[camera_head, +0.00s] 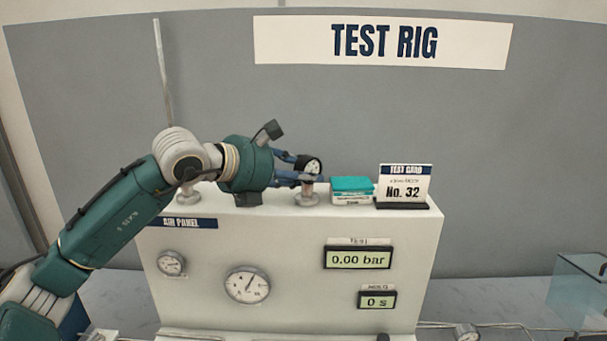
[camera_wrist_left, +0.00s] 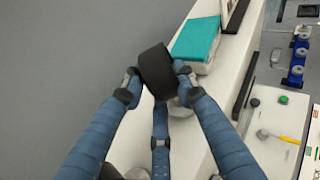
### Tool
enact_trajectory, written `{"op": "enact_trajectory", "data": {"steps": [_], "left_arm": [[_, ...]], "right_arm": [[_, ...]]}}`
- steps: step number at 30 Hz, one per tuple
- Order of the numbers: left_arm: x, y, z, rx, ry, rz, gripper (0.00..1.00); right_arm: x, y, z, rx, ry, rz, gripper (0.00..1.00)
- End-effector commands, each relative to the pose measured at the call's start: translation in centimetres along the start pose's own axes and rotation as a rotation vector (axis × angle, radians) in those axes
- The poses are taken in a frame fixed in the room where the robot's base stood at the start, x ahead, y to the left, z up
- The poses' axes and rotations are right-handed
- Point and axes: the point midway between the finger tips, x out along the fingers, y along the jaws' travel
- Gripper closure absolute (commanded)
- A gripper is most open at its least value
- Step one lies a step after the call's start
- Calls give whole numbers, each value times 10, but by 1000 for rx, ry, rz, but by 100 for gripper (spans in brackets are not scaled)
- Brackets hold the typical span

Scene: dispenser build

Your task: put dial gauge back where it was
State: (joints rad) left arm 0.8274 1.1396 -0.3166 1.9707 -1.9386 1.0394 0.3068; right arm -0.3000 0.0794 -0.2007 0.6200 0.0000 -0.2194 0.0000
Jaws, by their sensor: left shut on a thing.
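The dial gauge (camera_head: 314,167) is a small round gauge with a black rim, above the top of the white test rig panel. In the left wrist view its dark body (camera_wrist_left: 155,68) sits between my fingertips. My left gripper (camera_head: 304,168), reaching in from the left, is shut on it; the fingers also show in the left wrist view (camera_wrist_left: 156,82). A metal fitting (camera_head: 308,194) stands on the panel top directly below the gauge. I cannot tell whether gauge and fitting touch. My right gripper is not in view.
A teal-topped white box (camera_head: 352,190) stands just right of the gauge, with the "No. 32" test card (camera_head: 405,184) beyond it. Another metal fitting (camera_head: 187,194) stands behind my left arm. Gauges and displays are on the panel front (camera_head: 300,290).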

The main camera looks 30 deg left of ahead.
Motion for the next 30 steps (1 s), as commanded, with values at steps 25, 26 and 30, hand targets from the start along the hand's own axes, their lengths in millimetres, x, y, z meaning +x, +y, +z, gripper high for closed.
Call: {"op": "enact_trajectory", "data": {"steps": [25,26,30], "left_arm": [[-38,2,-5,1,0,6,54],[-44,3,-5,1,0,6,54],[-75,2,-5,1,1,6,54]], "right_arm": [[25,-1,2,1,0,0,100],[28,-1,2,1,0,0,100],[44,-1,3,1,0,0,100]]}}
